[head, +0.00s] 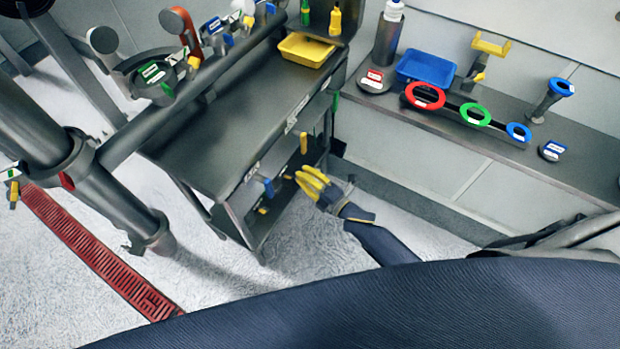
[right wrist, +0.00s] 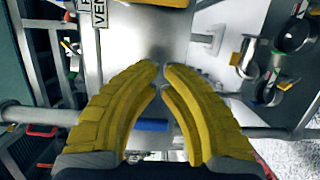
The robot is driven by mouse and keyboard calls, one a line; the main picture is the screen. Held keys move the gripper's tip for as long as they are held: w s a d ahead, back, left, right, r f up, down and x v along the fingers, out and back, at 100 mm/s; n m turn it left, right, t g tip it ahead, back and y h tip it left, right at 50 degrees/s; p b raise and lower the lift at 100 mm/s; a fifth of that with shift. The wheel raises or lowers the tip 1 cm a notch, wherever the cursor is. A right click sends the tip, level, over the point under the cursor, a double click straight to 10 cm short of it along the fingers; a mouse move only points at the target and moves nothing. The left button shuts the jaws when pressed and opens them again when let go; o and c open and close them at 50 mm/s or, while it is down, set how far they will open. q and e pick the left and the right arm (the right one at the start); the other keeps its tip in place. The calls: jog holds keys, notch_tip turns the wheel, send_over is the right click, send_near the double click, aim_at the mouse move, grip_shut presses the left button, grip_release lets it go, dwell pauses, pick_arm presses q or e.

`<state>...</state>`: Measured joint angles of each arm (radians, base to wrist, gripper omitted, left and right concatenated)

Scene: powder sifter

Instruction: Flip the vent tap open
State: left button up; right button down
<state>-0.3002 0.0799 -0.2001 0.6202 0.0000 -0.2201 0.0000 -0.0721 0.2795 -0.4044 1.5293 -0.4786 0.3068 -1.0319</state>
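My right gripper (head: 314,184), with yellow fingers, is beside the lower front of the dark metal bench. In the right wrist view, its fingertips (right wrist: 162,68) nearly meet, with nothing visible held between them. A yellow handle (head: 303,143) stands on the bench front just above the fingers. A blue-handled tap (head: 268,187) is to their left. A blue handle (right wrist: 150,124) also shows between the fingers in the wrist view. A partly cut-off label reading "VEN" (right wrist: 98,14) is at the upper left there. I cannot tell which handle it names. My left gripper is not in view.
The bench (head: 215,130) carries a yellow tray (head: 305,49). A thick pipe (head: 205,95) with several valves crosses at the left. A shelf (head: 440,118) at the right holds a blue tray (head: 426,68) and colored rings. White floor (head: 300,260) is clear below the gripper.

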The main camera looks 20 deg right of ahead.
jog(key=x, duration=0.5)
jog(key=shift+w+d, duration=0.95)
jog(key=shift+w, duration=0.05)
jog(key=shift+w+d, duration=0.45)
jog(key=shift+w, duration=0.05)
